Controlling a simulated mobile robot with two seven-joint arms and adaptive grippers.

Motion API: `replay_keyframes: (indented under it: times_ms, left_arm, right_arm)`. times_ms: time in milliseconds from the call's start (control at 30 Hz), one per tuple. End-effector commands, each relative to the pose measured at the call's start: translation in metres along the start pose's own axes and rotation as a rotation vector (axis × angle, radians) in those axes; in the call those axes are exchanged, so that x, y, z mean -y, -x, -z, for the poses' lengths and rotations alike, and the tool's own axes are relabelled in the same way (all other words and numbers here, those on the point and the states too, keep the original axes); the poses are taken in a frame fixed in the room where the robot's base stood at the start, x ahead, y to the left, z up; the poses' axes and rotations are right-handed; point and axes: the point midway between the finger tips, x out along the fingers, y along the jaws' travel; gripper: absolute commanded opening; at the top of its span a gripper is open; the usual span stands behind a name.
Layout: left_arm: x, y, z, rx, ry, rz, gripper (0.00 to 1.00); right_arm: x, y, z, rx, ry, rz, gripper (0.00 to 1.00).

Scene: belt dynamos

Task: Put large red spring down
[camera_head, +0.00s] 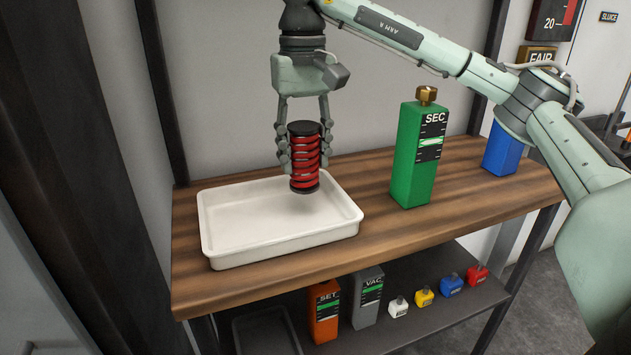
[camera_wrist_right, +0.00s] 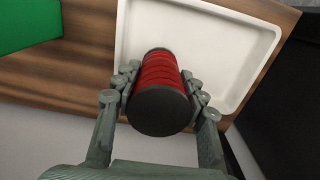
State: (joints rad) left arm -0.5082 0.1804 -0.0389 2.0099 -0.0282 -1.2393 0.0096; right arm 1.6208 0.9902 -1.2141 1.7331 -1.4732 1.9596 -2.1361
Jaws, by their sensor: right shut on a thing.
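The large red spring (camera_head: 305,158) has black end caps and stands upright between the fingers of my right gripper (camera_head: 305,150). The gripper is shut on its sides and points down. The spring is over the white tray (camera_head: 230,243), toward the tray's back right part; I cannot tell for sure whether its lower end touches the tray floor. In the right wrist view the spring (camera_wrist_right: 160,95) shows its black top cap, with the fingers on both sides and the white tray (camera_wrist_right: 235,45) beyond it. The tray looks otherwise empty. My left gripper is not in view.
A green SEC bottle (camera_head: 417,155) and a blue container (camera_head: 501,150) stand on the wooden shelf (camera_head: 375,255) to the right. The lower shelf holds an orange SET bottle (camera_head: 324,311), a grey VAC bottle (camera_head: 367,297), several small coloured bottles and a dark tray (camera_head: 267,332).

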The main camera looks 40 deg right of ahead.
Motion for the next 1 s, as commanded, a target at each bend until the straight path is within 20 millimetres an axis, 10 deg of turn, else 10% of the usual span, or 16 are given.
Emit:
replay_keyframes:
  times_ms: [533, 967, 1000]
  left_arm:
    - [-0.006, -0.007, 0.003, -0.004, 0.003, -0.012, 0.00]
    - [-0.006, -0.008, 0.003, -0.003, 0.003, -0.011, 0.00]
    - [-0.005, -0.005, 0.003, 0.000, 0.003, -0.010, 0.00]
  right_arm:
    - [-0.026, -0.052, 0.000, -0.001, 0.000, 0.001, 0.00]
    - [-0.025, -0.058, 0.000, -0.002, 0.001, 0.002, 0.00]
    - [-0.025, -0.058, 0.000, -0.001, 0.001, 0.001, 0.44]
